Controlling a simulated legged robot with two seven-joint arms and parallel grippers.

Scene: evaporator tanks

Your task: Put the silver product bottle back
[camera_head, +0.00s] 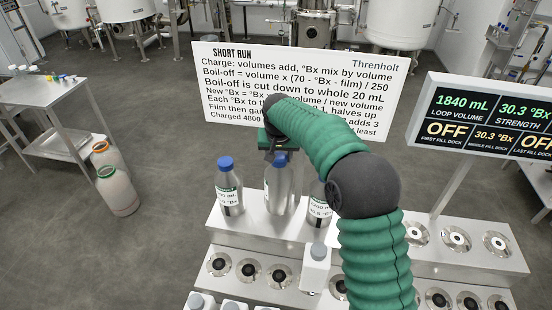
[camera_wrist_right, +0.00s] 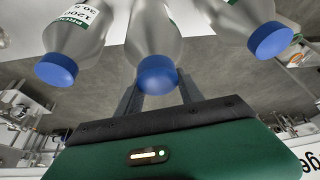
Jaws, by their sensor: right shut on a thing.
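My right gripper (camera_head: 279,158) reaches over the rack from above. It is shut on the silver product bottle (camera_head: 279,188), near its blue cap. In the right wrist view this bottle (camera_wrist_right: 152,38) hangs between the two fingers (camera_wrist_right: 158,88), with its blue cap toward the palm. The bottle is upright over the upper step of the white rack (camera_head: 255,232); I cannot tell whether its base touches the step. A labelled bottle with a blue cap (camera_head: 229,187) stands close on its left. Another labelled bottle (camera_head: 319,205) stands on its right, partly hidden by my arm. My left gripper is out of view.
Round metal docks (camera_head: 456,240) line the rack's steps. A white bottle (camera_head: 315,268) and several others stand on the lower steps. A text board (camera_head: 225,85) rises behind, and a display screen (camera_head: 485,118) stands right. A steel table (camera_head: 40,95) is far left.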

